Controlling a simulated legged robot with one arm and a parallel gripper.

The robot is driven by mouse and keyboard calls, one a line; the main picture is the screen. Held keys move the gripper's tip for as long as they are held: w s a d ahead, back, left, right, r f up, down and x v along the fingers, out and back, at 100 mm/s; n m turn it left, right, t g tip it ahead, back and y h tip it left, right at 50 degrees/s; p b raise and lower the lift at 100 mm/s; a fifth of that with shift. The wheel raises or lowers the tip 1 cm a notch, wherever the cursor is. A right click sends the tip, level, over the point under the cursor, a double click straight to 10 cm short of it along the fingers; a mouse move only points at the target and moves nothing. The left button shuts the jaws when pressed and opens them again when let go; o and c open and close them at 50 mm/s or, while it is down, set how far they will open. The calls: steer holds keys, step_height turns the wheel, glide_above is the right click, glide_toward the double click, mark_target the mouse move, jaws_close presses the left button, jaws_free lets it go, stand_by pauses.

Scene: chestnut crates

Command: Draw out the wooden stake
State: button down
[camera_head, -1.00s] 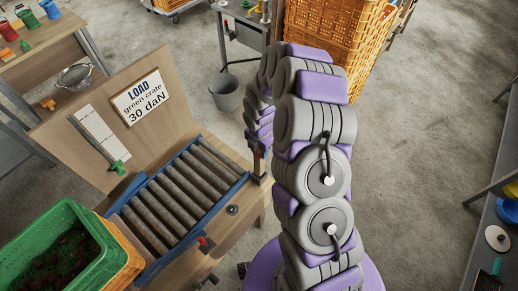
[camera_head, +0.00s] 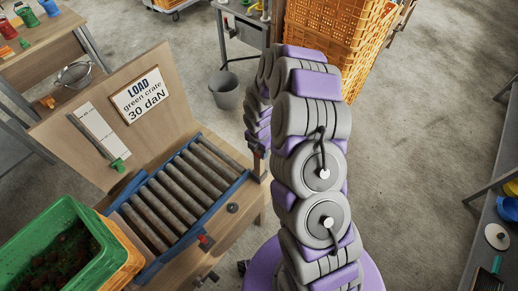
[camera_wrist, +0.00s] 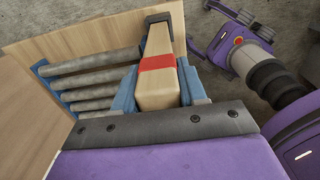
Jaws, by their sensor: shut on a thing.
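The wooden stake (camera_wrist: 161,44) is pale wood with a red band, and it shows in the middle of the wrist view. A dark bracket sits around its far end, and blue pieces flank it. My gripper (camera_wrist: 157,112) is shut on the stake at its near end; the plate of the hand hides the contact. In the head view the stake (camera_head: 258,163) stands at the right end of the roller bed (camera_head: 172,196), partly behind my arm. I cannot tell how deep it sits in its holder.
A green crate (camera_head: 32,243) of dark contents stands on an orange crate (camera_head: 124,259) left of the rollers. A board sign (camera_head: 142,95) reads "LOAD green crate 30 daN". A scale with a green marker (camera_head: 118,165) is beside it.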

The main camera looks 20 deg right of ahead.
steer(key=shift+f, duration=1.9)
steer(key=c, duration=0.5)
jaws_free()
steer(key=shift+c, duration=0.2)
step_height(320, 180, up, 16)
steer(key=shift+w+r, duration=0.1)
steer(key=shift+r, duration=0.5)
